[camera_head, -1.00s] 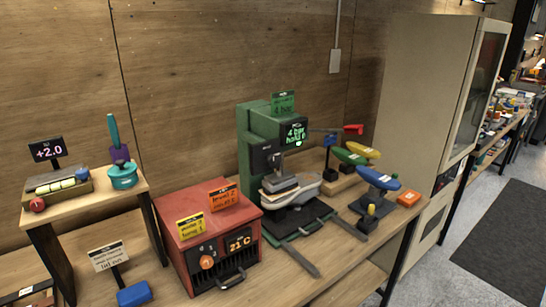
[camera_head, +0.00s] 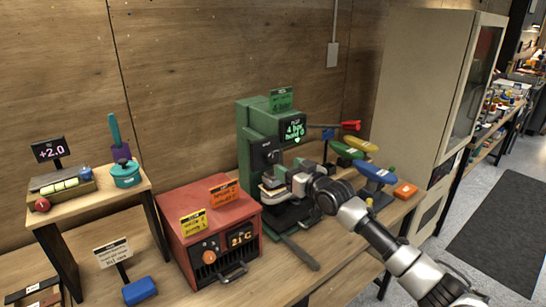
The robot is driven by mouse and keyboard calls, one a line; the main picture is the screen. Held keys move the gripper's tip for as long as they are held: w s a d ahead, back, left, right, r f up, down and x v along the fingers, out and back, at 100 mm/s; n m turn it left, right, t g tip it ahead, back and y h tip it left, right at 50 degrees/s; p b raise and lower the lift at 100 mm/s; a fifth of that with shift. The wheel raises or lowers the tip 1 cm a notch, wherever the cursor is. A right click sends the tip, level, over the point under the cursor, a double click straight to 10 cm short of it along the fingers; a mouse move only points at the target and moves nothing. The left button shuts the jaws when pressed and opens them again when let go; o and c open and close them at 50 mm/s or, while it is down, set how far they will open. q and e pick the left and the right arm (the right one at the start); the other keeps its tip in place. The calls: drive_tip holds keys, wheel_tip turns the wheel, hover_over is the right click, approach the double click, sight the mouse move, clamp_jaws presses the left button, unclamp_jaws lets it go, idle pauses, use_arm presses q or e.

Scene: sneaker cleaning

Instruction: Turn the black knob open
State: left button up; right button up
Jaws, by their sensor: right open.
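The green press (camera_head: 247,135) stands on the bench with a lit screen reading "4 bar" on its head. A black block (camera_head: 266,153) is on its front; I cannot tell whether this carries the black knob, and no black knob stands out clearly. My right arm comes in from the lower right, and my right gripper (camera_head: 283,184) is at the front of the press, low under its head, by the grey pad. It is open. The arm and hand hide most of the white shoe form under the press. I cannot tell whether the fingers touch anything. My left gripper is out of view.
A small raised shelf (camera_head: 90,203) is at left. The bench front is mostly clear.

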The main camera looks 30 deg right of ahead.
sight(273, 158)
drive_tip(key=w, duration=0.6)
drive_tip(key=shift+w+a+p, duration=0.15)
drive_tip(key=shift+a+p, duration=0.2)
drive_tip(key=shift+p, duration=0.05)
drive_tip(key=shift+w, duration=0.7)
drive_tip(key=c, duration=0.9)
